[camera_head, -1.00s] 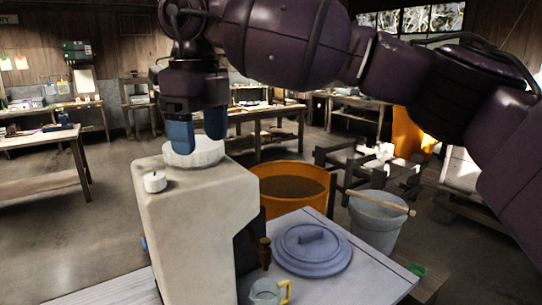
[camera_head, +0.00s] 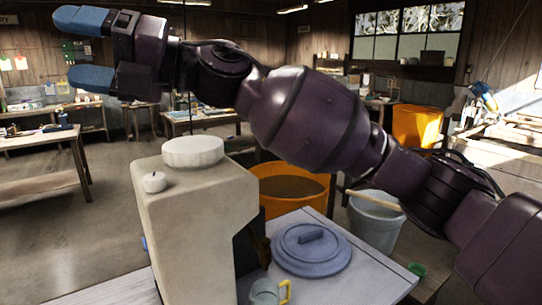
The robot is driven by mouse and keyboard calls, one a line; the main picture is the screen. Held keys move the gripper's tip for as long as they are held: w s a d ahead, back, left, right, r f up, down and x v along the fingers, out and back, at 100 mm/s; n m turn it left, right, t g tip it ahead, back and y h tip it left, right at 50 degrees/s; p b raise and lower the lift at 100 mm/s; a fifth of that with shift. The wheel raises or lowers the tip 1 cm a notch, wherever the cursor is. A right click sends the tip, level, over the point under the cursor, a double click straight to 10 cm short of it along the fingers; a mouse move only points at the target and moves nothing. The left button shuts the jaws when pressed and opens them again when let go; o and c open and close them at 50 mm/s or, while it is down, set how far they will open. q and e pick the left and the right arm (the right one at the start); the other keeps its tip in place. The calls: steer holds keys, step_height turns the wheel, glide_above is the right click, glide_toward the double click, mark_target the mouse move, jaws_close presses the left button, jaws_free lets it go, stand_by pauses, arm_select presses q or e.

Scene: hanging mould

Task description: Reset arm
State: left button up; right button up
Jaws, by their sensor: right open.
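My right arm comes in from the right edge and reaches across the upper middle of the head view. My right gripper (camera_head: 88,49) is at the upper left, with its two blue fingers spread apart and pointing left. Nothing is between the fingers. It is above and to the left of a beige block-shaped container (camera_head: 195,215) with a round white lid (camera_head: 193,151) on top, and is apart from it. My left gripper is out of view.
A small white knob (camera_head: 154,182) sits on the container's top. A grey round lid (camera_head: 312,249) and a cup with a yellow handle (camera_head: 266,292) are on the table (camera_head: 358,280). Behind are an orange tub (camera_head: 291,186) and a grey bucket (camera_head: 375,222).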

steer(key=w+d+f+m+t+y, duration=0.1)
steer(key=w+d+f+m+t, duration=0.55)
steer(key=m+t, duration=0.4)
steer(key=w+d+f+m+t+y, duration=0.1)
steer(key=w+d+f+m+t, duration=0.4)
steer(key=w+d+m+t, duration=0.55)
steer(key=d+f+m+t+h, duration=0.2)
steer(key=d+f+m+h, duration=0.4)
steer(key=f+m, duration=0.3)
steer(key=d+f+m+t+h, duration=0.2)
steer(key=d+f+m+h, duration=0.35)
steer(key=f, duration=0.55)
steer(key=s+d+f+m+g+h, duration=0.1)
steer(key=s+d+f+m+h, duration=0.2)
steer(key=s+d+f, duration=0.5)
steer(key=s+d+f+m+g+h, duration=0.2)
steer(key=s+d+f+m+h, duration=0.15)
steer(key=f, duration=0.85)
steer(key=s+d+f+m+g+h, duration=0.1)
steer(key=s+d+f+m+h, duration=0.1)
steer(key=s+d+f, duration=0.6)
steer(key=s+d+f+m+g+h, duration=0.1)
steer(key=s+f+g, duration=0.2)
steer(key=s+f, duration=0.6)
steer(key=shift+s+f+m+h, duration=0.3)
steer(key=shift+s+f, duration=0.1)
steer(key=shift+s, duration=0.75)
